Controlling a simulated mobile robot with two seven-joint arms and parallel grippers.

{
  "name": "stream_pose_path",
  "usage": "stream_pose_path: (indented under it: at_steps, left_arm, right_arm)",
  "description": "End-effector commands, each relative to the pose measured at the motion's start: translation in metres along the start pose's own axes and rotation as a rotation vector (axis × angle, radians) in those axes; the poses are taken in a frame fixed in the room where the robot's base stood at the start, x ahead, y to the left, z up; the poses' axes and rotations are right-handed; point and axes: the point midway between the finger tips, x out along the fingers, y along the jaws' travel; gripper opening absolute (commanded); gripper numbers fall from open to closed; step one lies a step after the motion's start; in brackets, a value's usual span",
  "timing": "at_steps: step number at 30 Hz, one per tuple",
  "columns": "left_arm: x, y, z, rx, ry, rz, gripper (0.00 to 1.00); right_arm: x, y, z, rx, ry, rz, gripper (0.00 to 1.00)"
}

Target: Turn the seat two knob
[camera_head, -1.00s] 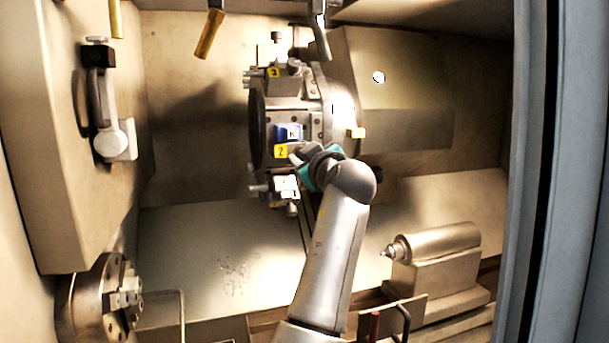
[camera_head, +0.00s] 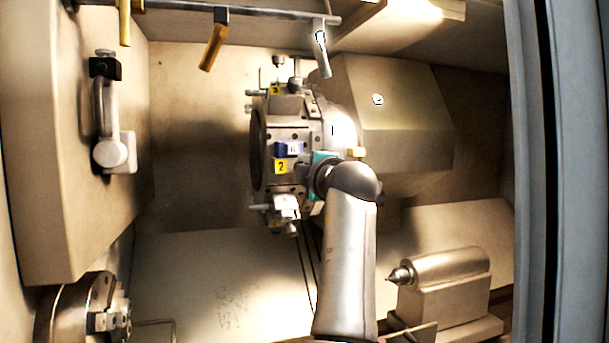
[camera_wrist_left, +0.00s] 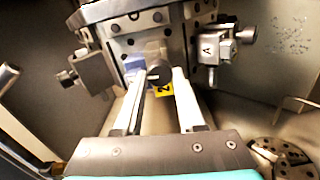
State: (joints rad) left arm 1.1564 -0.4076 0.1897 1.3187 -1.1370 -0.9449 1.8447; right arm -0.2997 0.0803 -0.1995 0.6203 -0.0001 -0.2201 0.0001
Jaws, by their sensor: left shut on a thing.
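The turret (camera_head: 290,113) carries a yellow seat "2" label (camera_head: 281,166) beside a blue block (camera_head: 288,149), and a "3" label (camera_head: 275,90) higher up. In the left wrist view a dark round knob (camera_wrist_left: 159,75) sits just by the yellow "2" label (camera_wrist_left: 161,91). My left gripper (camera_wrist_left: 163,80) has its two pale fingers on either side of this knob, shut on it. In the head view my left gripper (camera_head: 319,168) is at the turret's right side near seat two, its fingers mostly hidden by my wrist. My right gripper is in neither current view.
A tool block marked "A" (camera_wrist_left: 210,50) sits beside seat two. The tailstock (camera_head: 445,272) is lower right and the chuck (camera_head: 85,315) lower left. A rail with hanging handles (camera_head: 230,14) crosses the top. A cabinet edge (camera_head: 545,170) stands at right.

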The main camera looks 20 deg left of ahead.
Motion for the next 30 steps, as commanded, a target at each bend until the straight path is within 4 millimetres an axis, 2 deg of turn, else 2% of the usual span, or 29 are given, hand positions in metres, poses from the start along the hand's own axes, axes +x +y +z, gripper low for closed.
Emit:
stream_pose_path:
  at_steps: [9, 25, 26, 30]
  left_arm:
    - [0.0001, 0.0016, -0.0015, -0.116, 0.003, 0.005, 0.0]
    - [0.0001, 0.002, -0.0015, -0.138, 0.003, 0.006, 0.0]
    - [0.0001, 0.002, -0.0016, -0.138, 0.003, 0.006, 0.41]
    - [0.0001, 0.0014, -0.0012, -0.137, 0.002, 0.004, 0.57]
  right_arm:
    - [0.0044, -0.0003, 0.0001, 0.0, 0.0, 0.0, 0.0]
    - [0.0047, -0.0006, 0.0002, 0.0, 0.0, -0.001, 0.0]
    - [0.0047, -0.0006, 0.0002, 0.0, 0.0, -0.001, 0.0]
    - [0.0048, -0.0007, 0.0002, 0.0, 0.0, -0.001, 0.0]
